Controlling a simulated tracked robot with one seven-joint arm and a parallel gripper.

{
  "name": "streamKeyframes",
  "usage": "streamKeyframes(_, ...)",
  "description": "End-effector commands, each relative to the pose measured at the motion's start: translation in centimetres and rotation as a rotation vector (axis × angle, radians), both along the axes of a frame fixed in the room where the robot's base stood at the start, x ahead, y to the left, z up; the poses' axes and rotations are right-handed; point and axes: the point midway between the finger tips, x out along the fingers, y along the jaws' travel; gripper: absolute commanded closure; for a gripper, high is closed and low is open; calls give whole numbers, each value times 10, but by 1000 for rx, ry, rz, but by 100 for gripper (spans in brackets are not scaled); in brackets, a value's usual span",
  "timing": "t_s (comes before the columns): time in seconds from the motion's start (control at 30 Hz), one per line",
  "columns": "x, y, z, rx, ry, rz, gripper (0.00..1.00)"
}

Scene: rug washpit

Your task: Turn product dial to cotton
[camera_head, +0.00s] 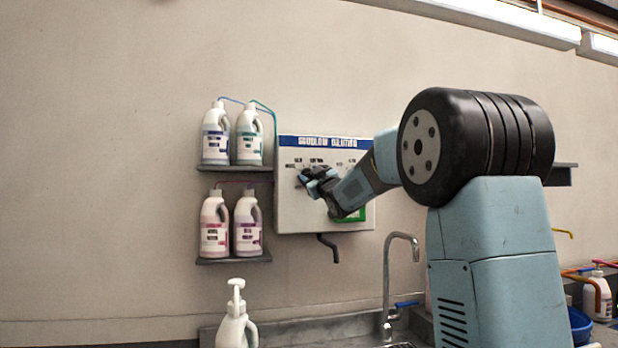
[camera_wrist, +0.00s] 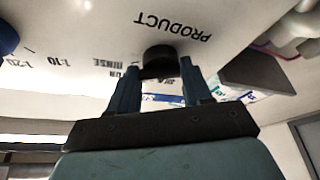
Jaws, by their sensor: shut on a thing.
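The dispenser panel (camera_head: 290,212) is a white wall box with a blue header strip. In the head view my gripper (camera_head: 308,178) reaches its left part and covers the dial there. In the wrist view my gripper (camera_wrist: 158,72) has its two blue fingers on either side of the black product dial (camera_wrist: 160,55), shut on it. The word PRODUCT shows upside down beside the dial. The dial's pointer and the cotton mark cannot be made out. A blue knob (camera_wrist: 8,38) shows at the left edge of the wrist view, near ratio marks and RINSE.
Bottles stand on an upper shelf (camera_head: 235,168) and a lower shelf (camera_head: 234,260) left of the panel, with thin tubes above. A pipe hangs under the panel. Below are a tap (camera_head: 387,285) and a white pump bottle (camera_head: 236,325).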

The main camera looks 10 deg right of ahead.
Motion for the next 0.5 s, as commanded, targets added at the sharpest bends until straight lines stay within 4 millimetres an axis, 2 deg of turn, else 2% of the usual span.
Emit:
streamKeyframes(0.07,0,9,-1,2,1,4,81)
streamKeyframes(0.27,0,3,-1,-22,1,4,82)
streamKeyframes(0.5,0,2,0,-137,0,4,82)
